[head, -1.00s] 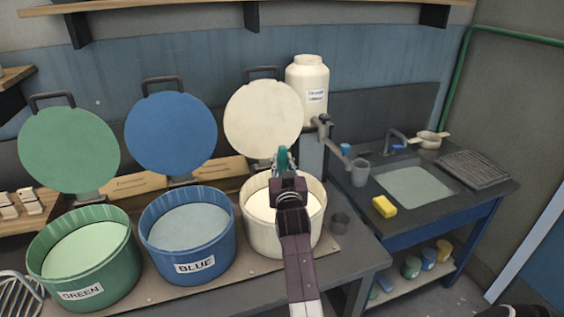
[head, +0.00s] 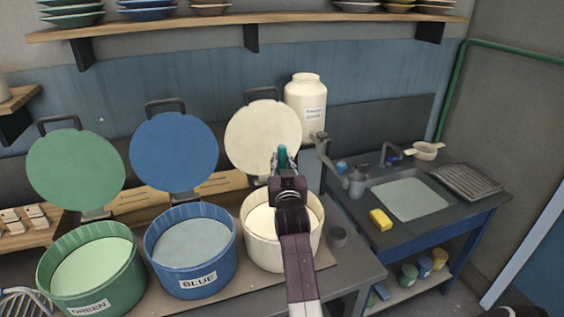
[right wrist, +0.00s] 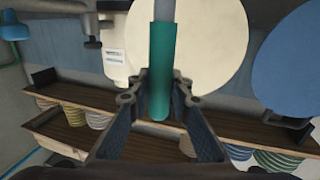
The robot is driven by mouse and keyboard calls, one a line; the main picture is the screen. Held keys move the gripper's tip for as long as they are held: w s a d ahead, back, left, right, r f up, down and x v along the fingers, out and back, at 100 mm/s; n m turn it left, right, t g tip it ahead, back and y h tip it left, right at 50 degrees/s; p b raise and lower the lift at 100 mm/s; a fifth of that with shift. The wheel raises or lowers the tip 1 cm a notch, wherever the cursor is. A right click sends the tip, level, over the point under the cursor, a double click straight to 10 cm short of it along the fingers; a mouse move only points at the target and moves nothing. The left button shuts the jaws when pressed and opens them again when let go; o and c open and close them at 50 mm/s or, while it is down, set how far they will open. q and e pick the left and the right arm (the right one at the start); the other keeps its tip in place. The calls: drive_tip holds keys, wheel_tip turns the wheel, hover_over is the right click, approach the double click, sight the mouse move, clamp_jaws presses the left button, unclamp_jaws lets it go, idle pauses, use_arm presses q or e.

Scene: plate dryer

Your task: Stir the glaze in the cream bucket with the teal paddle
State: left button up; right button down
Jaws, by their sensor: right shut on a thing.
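The cream bucket (head: 253,252) stands at the right end of the row of buckets, with its round cream lid (head: 262,135) raised behind it. Pale glaze (head: 262,219) shows inside. My right gripper (head: 284,166) is above the bucket, shut on the teal paddle (head: 282,153). In the right wrist view the teal handle (right wrist: 161,85) stands between the two fingers of my right gripper (right wrist: 160,95). My right arm hides part of the bucket, and the paddle's lower end cannot be seen. My left gripper is not in view.
The green bucket (head: 82,288) and blue bucket (head: 186,268) stand to the left, lids raised. A white jar (head: 304,101) stands behind. The sink bench (head: 430,231) with a yellow sponge (head: 381,219) is at right.

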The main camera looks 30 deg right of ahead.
sight(282, 149)
drive_tip(key=shift+r+p, duration=1.3)
drive_tip(key=shift+r, duration=3.35)
